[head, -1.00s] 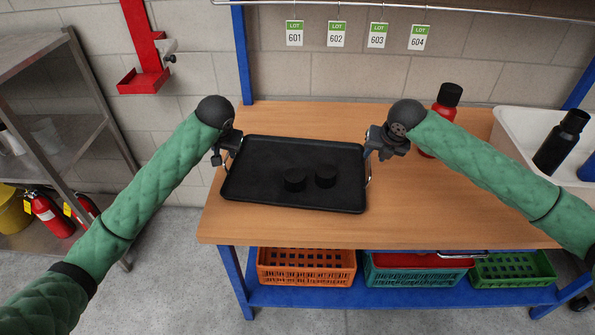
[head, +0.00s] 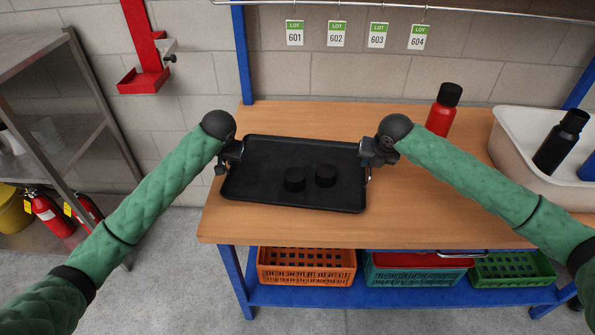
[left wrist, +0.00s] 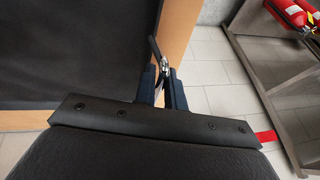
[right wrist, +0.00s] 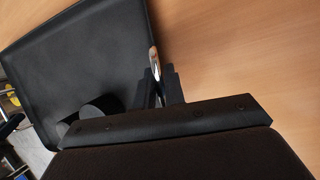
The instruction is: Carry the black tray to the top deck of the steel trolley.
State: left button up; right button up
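My left gripper (head: 229,160) is at the left handle; in the left wrist view that handle (left wrist: 157,50) stands between the fingers, which look apart. My right gripper (head: 374,160) is at the right handle; in the right wrist view that handle (right wrist: 154,62) is between the fingers, also seemingly apart. A steel unit with decks (head: 40,48) is at the far left; I cannot tell if it is the trolley.
A red bottle (head: 440,118) stands behind my right arm. A white tub (head: 505,150) with a black bottle (head: 560,142) is at the right. Crates (head: 305,268) fill the shelf below the table. Fire extinguishers (head: 50,213) stand low at left. The table's front right is clear.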

pick_arm(q)
grip_shut()
pick_arm(e)
grip_shut()
pick_arm(q)
jog(key=shift+r, duration=0.2)
pick_arm(e)
jog(key=shift+r, duration=0.15)
